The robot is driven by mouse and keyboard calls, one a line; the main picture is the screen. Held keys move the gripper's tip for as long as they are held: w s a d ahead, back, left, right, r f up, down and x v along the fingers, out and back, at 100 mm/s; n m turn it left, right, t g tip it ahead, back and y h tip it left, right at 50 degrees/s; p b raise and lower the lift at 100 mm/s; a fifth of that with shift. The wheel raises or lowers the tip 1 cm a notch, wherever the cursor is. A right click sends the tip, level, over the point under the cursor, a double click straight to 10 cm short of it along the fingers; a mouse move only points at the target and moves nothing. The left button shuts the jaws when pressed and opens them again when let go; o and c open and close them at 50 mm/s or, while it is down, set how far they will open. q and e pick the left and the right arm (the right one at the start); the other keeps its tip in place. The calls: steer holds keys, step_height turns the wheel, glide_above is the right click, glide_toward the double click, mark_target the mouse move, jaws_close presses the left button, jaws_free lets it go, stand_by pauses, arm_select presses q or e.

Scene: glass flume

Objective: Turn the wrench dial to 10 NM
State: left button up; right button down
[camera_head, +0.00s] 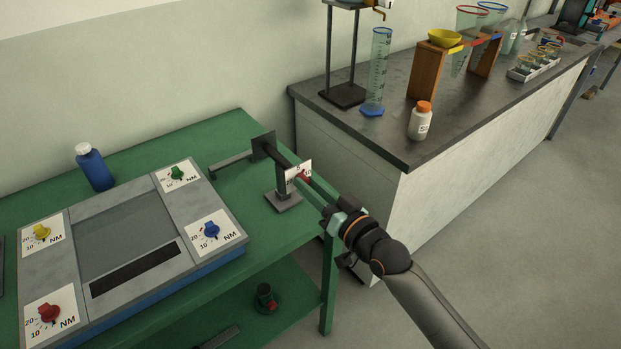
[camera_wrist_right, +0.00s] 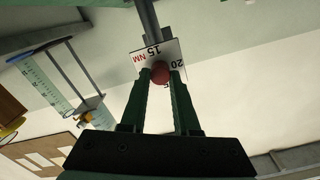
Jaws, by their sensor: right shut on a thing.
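In the right wrist view the plate (camera_wrist_right: 143,56) shows "15 NM", "20" and part of a "5". My right gripper (camera_head: 309,182) is shut on the red knob, one dark green finger on each side. The knob's pointer is hidden, so I cannot tell its setting. My left gripper is not in view.
A grey panel (camera_head: 125,230) with green, yellow, blue and red knobs lies on the green table (camera_head: 225,125). A blue bottle (camera_head: 94,168) stands behind it. A dark-topped bench (camera_head: 395,115) with labware is at the right. Open floor lies to the right.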

steer(key=m+p, duration=0.2)
steer(key=m, duration=0.8)
steer(key=shift+f, duration=0.1)
stand_by(0.4)
steer(key=c, duration=0.6)
jaws_free()
steer(key=shift+c, duration=0.2)
steer(key=v, duration=1.2)
steer(key=shift+s+d+b, duration=0.15)
steer(key=shift+s+b, duration=0.05)
steer(key=shift+b, duration=0.1)
